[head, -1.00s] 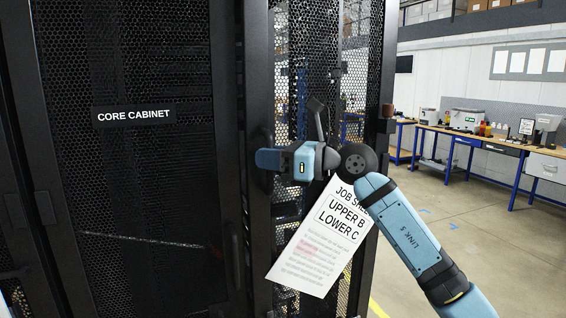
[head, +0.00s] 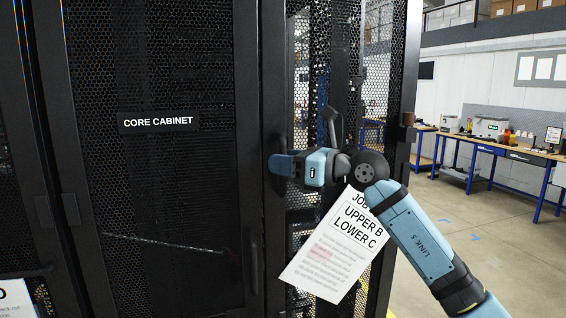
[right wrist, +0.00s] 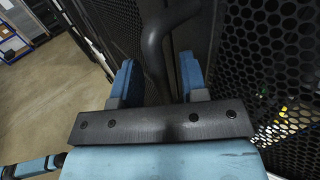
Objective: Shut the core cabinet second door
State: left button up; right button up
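The core cabinet is black, and its left mesh door (head: 180,75) carries the label CORE CABINET (head: 158,121). To its right is another black mesh door (head: 385,85), seen at a slant, with parts of the room showing through its mesh. It looks swung open; the exact angle is unclear. My right gripper (head: 282,165) is at the dark upright edge between these panels. In the right wrist view, its two blue fingers (right wrist: 157,82) stand apart on either side of a black bent handle (right wrist: 155,45), with gaps visible. My left gripper is out of view.
A tilted white job sheet (head: 335,255) hangs below my right wrist, partly covered by my arm; what holds it is hidden. Workbenches (head: 500,150) stand along the far right wall. Clear floor (head: 455,235) lies right of the cabinet.

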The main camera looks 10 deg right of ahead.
jog(key=b+v, duration=0.3)
jog(key=v, duration=1)
jog(key=shift+d+b, duration=0.25)
jog(key=shift+b, duration=0.1)
jog(key=shift+s, duration=0.1)
